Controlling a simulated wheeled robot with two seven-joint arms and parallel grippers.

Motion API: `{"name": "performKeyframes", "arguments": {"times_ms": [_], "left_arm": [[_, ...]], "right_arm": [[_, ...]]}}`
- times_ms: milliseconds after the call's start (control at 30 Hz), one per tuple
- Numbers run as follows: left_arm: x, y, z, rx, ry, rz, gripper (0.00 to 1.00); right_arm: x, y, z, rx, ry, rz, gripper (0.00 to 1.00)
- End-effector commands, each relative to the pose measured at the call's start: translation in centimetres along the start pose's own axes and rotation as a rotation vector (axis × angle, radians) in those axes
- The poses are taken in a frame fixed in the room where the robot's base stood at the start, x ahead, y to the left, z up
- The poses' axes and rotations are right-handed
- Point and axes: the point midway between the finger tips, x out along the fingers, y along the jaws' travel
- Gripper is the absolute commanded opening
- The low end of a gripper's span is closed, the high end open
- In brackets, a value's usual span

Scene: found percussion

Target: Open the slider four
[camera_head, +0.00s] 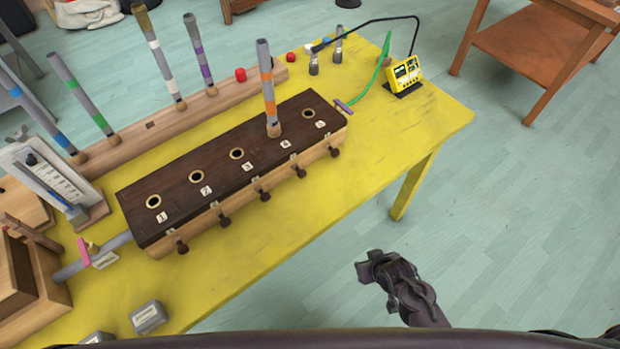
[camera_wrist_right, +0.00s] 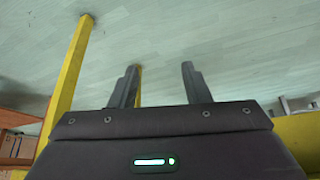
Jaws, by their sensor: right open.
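A long box with a dark wooden top (camera_head: 225,165) stands on the yellow table, with holes numbered one to five along its top. A row of brown slider knobs sticks out of its front side. The knob of slider four (camera_head: 299,171) is below label four; whether the slider is pulled out I cannot tell. A grey and orange striped tube (camera_head: 267,88) stands upright in hole four. My right gripper (camera_head: 372,265) is off the table's front edge, apart from the box. In the right wrist view its fingers (camera_wrist_right: 160,85) are open and empty. My left gripper is not in view.
The yellow table (camera_head: 300,225) has clear room in front of the box. Behind it is a wooden rack (camera_head: 190,112) with several upright tubes. A yellow device (camera_head: 404,73) stands at the right end. A brown side table (camera_head: 540,45) is farther right.

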Motion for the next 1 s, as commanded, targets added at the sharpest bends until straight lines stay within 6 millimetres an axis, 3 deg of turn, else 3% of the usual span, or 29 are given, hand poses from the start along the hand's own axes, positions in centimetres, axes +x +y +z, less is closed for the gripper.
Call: {"name": "performKeyframes", "arguments": {"times_ms": [100,200,467,700,1000], "left_arm": [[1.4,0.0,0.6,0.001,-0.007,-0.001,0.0],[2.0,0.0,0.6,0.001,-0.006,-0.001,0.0],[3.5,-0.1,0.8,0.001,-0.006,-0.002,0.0],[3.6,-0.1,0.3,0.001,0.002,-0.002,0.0],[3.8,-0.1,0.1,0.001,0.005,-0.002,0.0]], "right_arm": [[-3.0,-0.5,-5.0,-0.023,0.078,-0.006,0.43],[-5.7,-1.0,-8.2,-0.036,0.128,-0.01,0.43],[-12.2,-2.6,-14.7,-0.09,0.285,-0.03,0.43],[-12.5,-6.0,-19.5,-0.18,0.529,-0.15,0.43],[-12.9,-9.0,-22.1,-0.237,0.691,-0.275,0.43]]}}
